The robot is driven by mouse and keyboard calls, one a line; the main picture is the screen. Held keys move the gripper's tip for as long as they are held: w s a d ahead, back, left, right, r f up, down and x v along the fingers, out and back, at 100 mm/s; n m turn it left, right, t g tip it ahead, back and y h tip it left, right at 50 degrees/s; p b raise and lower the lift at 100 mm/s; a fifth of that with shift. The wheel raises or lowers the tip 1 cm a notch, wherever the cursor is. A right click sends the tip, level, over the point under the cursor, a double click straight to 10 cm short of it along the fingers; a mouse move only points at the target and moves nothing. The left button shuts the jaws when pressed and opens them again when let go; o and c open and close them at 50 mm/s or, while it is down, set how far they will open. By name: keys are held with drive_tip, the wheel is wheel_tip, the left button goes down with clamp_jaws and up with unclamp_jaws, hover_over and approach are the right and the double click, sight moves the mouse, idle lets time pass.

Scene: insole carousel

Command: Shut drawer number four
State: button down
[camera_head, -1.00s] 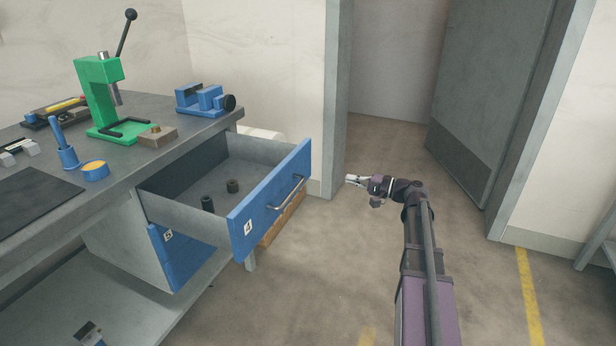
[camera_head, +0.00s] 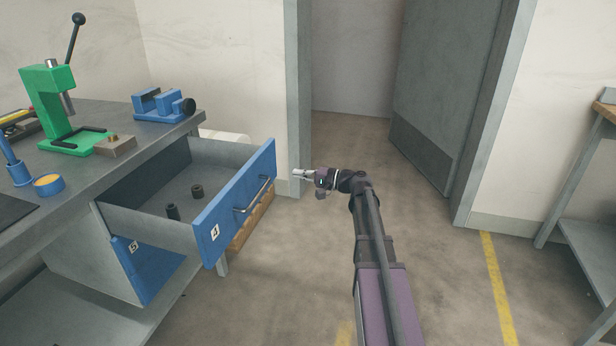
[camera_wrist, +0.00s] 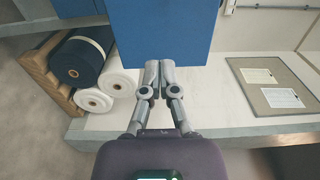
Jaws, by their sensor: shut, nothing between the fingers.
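Drawer number four stands pulled out from under the workbench, with a blue front (camera_head: 225,218) marked 4 and a grey bar handle (camera_head: 253,196). Two small dark cylindrical parts (camera_head: 197,191) lie inside it. My gripper (camera_head: 298,174) is shut and empty, just right of the drawer front's far end, with a small gap in the head view. In the wrist view, my closed fingertips (camera_wrist: 159,66) point at a blue panel (camera_wrist: 160,30); whether they touch it I cannot tell.
A blue drawer front marked 5 (camera_head: 150,268) is below drawer four. The workbench (camera_head: 95,180) carries a green press (camera_head: 50,105) and a blue vise (camera_head: 160,105). Rolls (camera_wrist: 85,60) sit in a wooden rack in the wrist view. Floor is clear right of my arm.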

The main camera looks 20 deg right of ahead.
sight(268, 169)
drive_tip(key=x, duration=0.7)
drive_tip(key=shift+w+a, duration=0.35)
drive_tip(key=shift+a, duration=0.1)
